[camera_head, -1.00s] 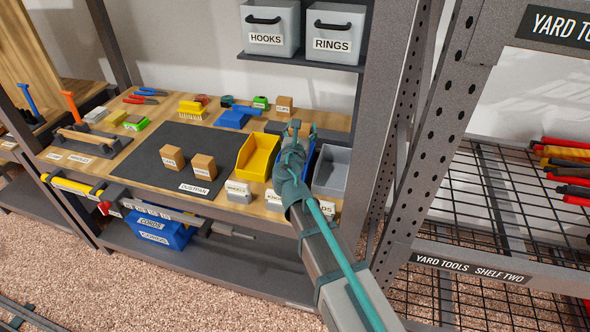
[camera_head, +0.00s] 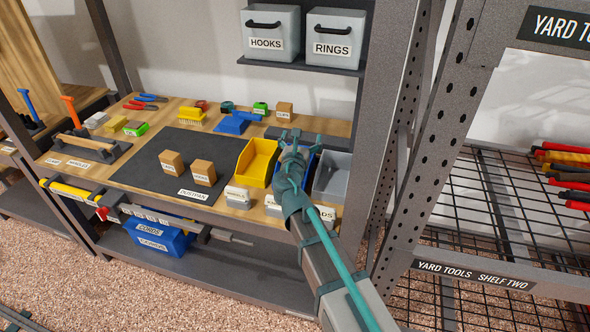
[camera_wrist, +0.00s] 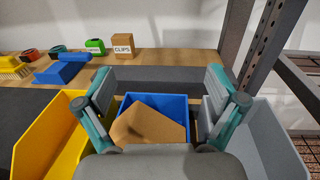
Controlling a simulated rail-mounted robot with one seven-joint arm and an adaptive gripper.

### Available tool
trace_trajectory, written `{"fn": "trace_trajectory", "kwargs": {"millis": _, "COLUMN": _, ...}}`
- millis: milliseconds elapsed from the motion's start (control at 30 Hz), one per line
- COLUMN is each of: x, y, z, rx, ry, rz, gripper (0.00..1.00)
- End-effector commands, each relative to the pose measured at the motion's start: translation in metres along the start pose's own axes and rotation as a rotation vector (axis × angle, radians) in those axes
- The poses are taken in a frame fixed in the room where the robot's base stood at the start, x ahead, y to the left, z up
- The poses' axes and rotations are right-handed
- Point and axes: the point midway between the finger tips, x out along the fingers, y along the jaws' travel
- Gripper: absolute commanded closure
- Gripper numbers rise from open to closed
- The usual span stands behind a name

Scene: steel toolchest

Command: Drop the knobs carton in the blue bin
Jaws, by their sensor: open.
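The blue bin (camera_wrist: 176,101) stands between a yellow bin and a grey bin; in the head view only a strip of it (camera_head: 311,161) shows behind my gripper. A plain brown carton (camera_wrist: 147,124) lies tilted inside the blue bin. No label shows on its visible face, so I cannot read whether it says knobs. My gripper (camera_wrist: 160,78) is open and empty over the blue bin, its fingers spread to either side above the carton. In the head view my gripper (camera_head: 290,138) covers most of the bin.
The yellow bin (camera_head: 258,161) is to the left and the grey bin (camera_head: 333,173) to the right. Two brown cartons (camera_head: 172,163) (camera_head: 203,172) stand on the dark mat (camera_head: 140,165). A CLIPS carton (camera_wrist: 122,44) stands behind. A steel post (camera_head: 385,130) rises at the right.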

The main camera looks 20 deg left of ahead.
Motion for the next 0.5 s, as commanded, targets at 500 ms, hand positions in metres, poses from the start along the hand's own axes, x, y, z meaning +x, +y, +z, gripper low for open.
{"fn": "trace_trajectory", "kwargs": {"millis": 500, "x": -0.079, "y": -0.002, "z": 0.000, "rx": 0.000, "ry": 0.000, "rz": 0.002, "gripper": 0.06}}
